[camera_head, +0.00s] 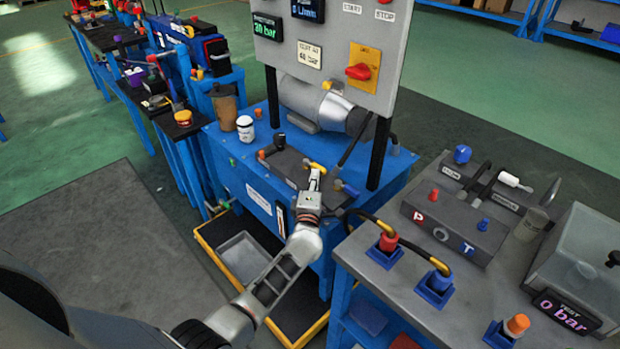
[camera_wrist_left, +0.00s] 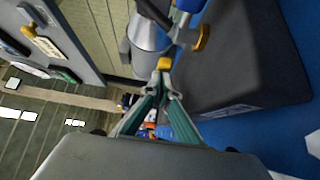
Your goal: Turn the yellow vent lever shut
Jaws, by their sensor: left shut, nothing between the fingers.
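A yellow lever (camera_head: 317,167) sits on the dark block (camera_head: 287,167) on top of the blue bench, below the upright grey panel. My left gripper (camera_head: 314,180) reaches in from below, its fingertips right at this lever. In the left wrist view the fingers (camera_wrist_left: 166,94) are closed together and empty. The yellow lever's end (camera_wrist_left: 164,64) shows just beyond the tips; I cannot tell whether they touch. An orange-yellow part (camera_wrist_left: 202,38) shows farther right there. The lever's pivot is partly hidden by the gripper. My right gripper is out of view.
The grey panel (camera_head: 335,45) on black posts stands behind the block, with a silver cylinder (camera_head: 310,103) under it. A blue-capped lever (camera_head: 350,190) is just right of my gripper. A second bench with hoses (camera_head: 400,243) stands at right.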

